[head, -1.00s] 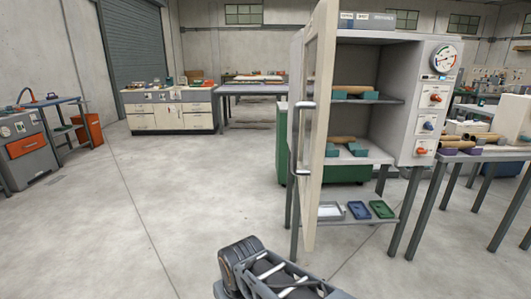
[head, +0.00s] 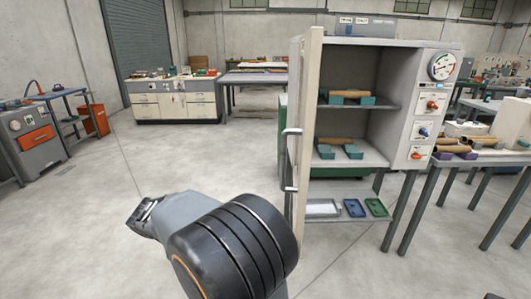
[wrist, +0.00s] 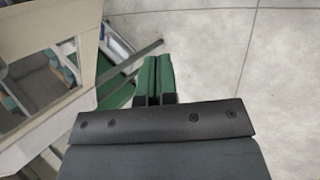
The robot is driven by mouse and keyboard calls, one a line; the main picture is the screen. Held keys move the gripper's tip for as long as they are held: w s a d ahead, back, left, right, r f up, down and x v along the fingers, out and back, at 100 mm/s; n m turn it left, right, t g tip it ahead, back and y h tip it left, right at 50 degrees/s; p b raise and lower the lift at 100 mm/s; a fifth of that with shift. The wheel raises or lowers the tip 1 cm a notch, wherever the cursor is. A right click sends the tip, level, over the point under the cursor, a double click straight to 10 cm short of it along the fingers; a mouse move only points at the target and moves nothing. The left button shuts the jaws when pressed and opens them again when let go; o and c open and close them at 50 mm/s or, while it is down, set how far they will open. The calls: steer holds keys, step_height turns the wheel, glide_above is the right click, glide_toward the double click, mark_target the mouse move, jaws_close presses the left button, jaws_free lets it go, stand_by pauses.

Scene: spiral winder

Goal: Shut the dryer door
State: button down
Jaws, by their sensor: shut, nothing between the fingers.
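The dryer (head: 426,100) is a pale grey cabinet on legs with open shelves. Its cream door (head: 309,130) stands open at the left, swung out towards me and seen nearly edge-on. A metal bar handle (head: 286,160) is on the door's left face. My gripper (head: 140,213) is left of the door and apart from the handle, at the end of my arm; its jaws are small there. In the wrist view its green fingers (wrist: 153,78) are together and empty over the floor. A cream-framed panel, seemingly the door (wrist: 62,106), is left of them there.
Brown rolls on teal holders (head: 346,97) lie on the dryer shelves. Small trays (head: 354,208) sit on the lower rack. A table with rolls (head: 490,157) stands right of the dryer. The floor (head: 90,220) left of the door is clear.

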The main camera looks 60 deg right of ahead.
steer(key=w+d+r+m+g+h+p, duration=0.3)
steer(key=d+r+g+p, duration=0.15)
steer(key=d+r, duration=0.2)
steer(key=w+d+r+m+g+h+p, duration=0.25)
steer(key=d+r+g+p, duration=0.2)
steer(key=r, duration=0.25)
steer(key=p+x, duration=0.4)
steer(key=x, duration=1)
steer(key=shift+d+r+m, duration=0.35)
steer(key=shift+d+r, duration=0.1)
steer(key=shift+d, duration=0.25)
steer(key=shift+s+h, duration=0.1)
steer(key=shift+h, duration=0.15)
